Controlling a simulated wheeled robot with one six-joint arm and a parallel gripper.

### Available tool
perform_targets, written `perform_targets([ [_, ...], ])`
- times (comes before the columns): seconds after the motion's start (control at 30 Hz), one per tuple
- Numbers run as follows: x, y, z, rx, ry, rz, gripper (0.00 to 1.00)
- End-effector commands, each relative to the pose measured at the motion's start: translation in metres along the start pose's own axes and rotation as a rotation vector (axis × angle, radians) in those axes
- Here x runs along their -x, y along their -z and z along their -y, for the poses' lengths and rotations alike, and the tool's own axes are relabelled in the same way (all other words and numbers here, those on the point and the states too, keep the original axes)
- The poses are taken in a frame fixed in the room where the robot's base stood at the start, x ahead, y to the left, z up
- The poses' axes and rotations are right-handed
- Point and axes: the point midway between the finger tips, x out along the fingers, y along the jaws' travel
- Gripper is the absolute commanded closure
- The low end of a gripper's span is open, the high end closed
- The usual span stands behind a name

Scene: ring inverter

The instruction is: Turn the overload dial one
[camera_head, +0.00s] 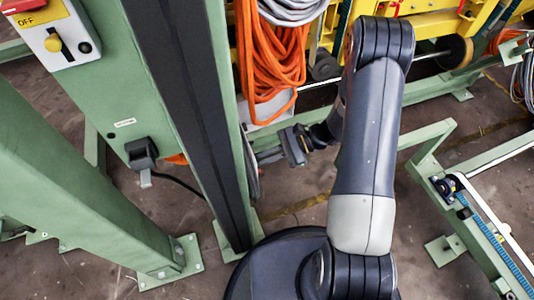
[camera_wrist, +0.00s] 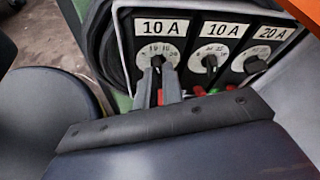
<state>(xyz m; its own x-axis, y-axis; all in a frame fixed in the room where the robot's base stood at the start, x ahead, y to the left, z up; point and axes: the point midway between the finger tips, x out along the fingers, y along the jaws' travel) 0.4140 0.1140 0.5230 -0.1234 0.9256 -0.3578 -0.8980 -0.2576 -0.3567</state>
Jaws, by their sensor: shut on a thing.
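In the wrist view a panel carries three round dials with black knobs and white scales. The leftmost dial (camera_wrist: 146,50), under a "10 A" label, is partly covered by my fingers. The middle dial (camera_wrist: 209,60), also "10 A", and the right dial (camera_wrist: 257,60), "20 A", are free of the gripper. My gripper (camera_wrist: 157,68) is shut on the leftmost dial's knob, with one finger on each side. The knob's pointer direction is hard to tell. In the head view my gripper (camera_head: 294,145) is beside the green column, and the dials are not visible there.
A green column with a black strip (camera_head: 180,80) stands left of my arm. Orange cable coils (camera_head: 270,65) hang above my gripper. A green rail frame (camera_head: 430,150) is at right. Red parts (camera_wrist: 198,91) sit below the dials.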

Motion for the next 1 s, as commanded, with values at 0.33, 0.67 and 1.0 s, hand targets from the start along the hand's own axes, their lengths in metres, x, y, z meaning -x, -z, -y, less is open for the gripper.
perform_targets([
  [0.33, 0.0000, 0.0004, -0.0003, -0.016, -0.008, 0.000, 1.00],
  [0.67, 0.0000, 0.0003, -0.0002, -0.015, -0.007, 0.000, 0.77],
  [1.0, 0.0012, 0.0000, 0.0003, -0.014, -0.006, 0.000, 0.70],
])
